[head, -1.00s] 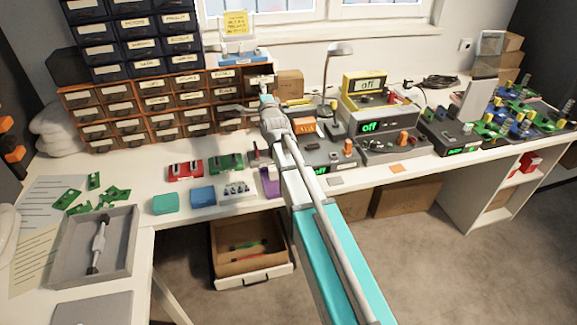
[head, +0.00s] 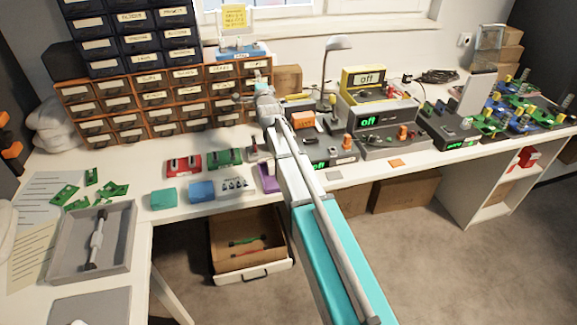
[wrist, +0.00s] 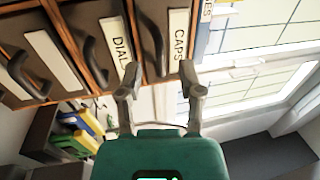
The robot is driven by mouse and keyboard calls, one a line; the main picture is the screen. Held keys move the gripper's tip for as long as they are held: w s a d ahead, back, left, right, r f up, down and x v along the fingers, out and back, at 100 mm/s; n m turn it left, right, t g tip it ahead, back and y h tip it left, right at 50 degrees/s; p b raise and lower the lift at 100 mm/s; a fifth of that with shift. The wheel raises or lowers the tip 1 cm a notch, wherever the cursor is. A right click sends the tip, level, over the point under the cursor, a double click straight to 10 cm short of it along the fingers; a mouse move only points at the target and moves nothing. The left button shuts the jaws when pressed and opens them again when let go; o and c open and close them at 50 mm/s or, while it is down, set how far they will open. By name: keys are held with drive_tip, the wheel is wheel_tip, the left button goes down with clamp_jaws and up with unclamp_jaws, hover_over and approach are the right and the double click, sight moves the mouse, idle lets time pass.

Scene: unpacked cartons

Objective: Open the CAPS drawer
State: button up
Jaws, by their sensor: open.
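The CAPS drawer (wrist: 179,42) shows in the wrist view, which is turned on its side. It has a dark front, a white CAPS label and a dark curved handle (wrist: 152,45). The DIALS drawer (wrist: 116,46) lies beside it. My gripper (wrist: 158,76) is open, its two fingertips close to the drawer front, one on each side of the CAPS handle's line. I cannot tell whether they touch it. In the head view my gripper (head: 242,97) is in front of the right end of the orange drawer cabinet (head: 150,84), and its fingers are small there.
A dark blue drawer stack (head: 130,35) stands on the cabinet. Red and green parts (head: 183,166) and a purple block (head: 268,178) lie on the bench. A lamp (head: 330,75) and a yellow box (head: 365,82) stand to the right. A low drawer (head: 250,260) stands open below.

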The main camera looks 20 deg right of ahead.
drive_tip(key=s+f+n+g+p, duration=0.3)
drive_tip(key=s+n+g+p, duration=0.4)
drive_tip(key=s, duration=1.2)
drive_tip(key=s+f+n+g+p, duration=0.3)
drive_tip(key=s+n+g+p, duration=0.5)
drive_tip(key=s, duration=1.1)
drive_tip(key=shift+s+d+f+n+g, duration=0.35)
drive_tip(key=shift+n+g, duration=0.65)
drive_tip(key=shift+g, duration=1)
drive_tip(key=shift+w, duration=0.1)
